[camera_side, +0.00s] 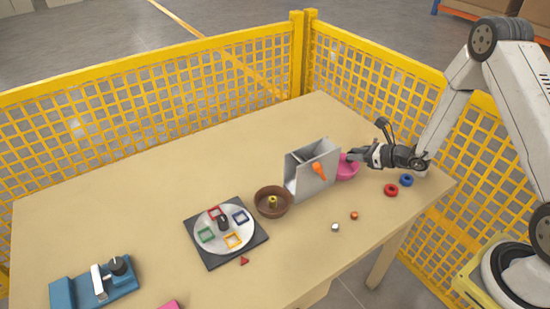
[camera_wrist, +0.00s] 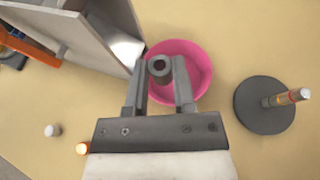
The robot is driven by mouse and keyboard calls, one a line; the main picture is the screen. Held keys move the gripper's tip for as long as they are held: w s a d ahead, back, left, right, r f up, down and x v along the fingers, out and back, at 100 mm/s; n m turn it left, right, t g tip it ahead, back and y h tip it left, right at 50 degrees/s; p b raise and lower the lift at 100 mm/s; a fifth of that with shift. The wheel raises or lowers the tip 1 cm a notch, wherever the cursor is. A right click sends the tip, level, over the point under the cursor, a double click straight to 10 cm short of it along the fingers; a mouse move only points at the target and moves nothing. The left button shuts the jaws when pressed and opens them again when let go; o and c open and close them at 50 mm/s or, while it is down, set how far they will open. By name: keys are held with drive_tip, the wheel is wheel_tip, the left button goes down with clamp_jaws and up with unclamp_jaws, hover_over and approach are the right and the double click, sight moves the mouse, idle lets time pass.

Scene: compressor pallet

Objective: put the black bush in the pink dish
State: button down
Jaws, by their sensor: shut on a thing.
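The black bush (camera_wrist: 159,67) is a small dark hollow cylinder, held between the fingertips of my gripper (camera_wrist: 160,72) in the wrist view. The pink dish (camera_wrist: 200,72) is round and lies beneath the fingertips and bush in that view. The bush appears over the dish's inside, but its height above the floor of the dish is hard to tell. In the side view my gripper (camera_side: 355,155) reaches in from the right at the pink dish (camera_side: 347,171), which is partly hidden behind a grey box. The bush cannot be made out there.
The grey box (camera_side: 305,175) with an orange part stands close left of the dish. A dark round stand with an upright post (camera_wrist: 262,112) is right of the dish in the wrist view. Red (camera_side: 391,190) and blue (camera_side: 407,180) rings lie nearby. A brown bowl (camera_side: 263,208) is further left.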

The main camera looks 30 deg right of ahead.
sight(346, 173)
drive_tip(key=shift+w+d+f, duration=0.2)
drive_tip(key=shift+w+f, duration=0.85)
drive_tip(key=shift+f, duration=0.25)
drive_tip(key=shift+w+f, duration=0.15)
drive_tip(key=shift+f, duration=0.05)
drive_tip(key=shift+w+f, duration=0.1)
drive_tip(key=shift+f, duration=1.5)
drive_tip(key=shift+f, duration=0.1)
drive_tip(key=shift+c, duration=2.2)
unclamp_jaws()
drive_tip(key=v, duration=1.2)
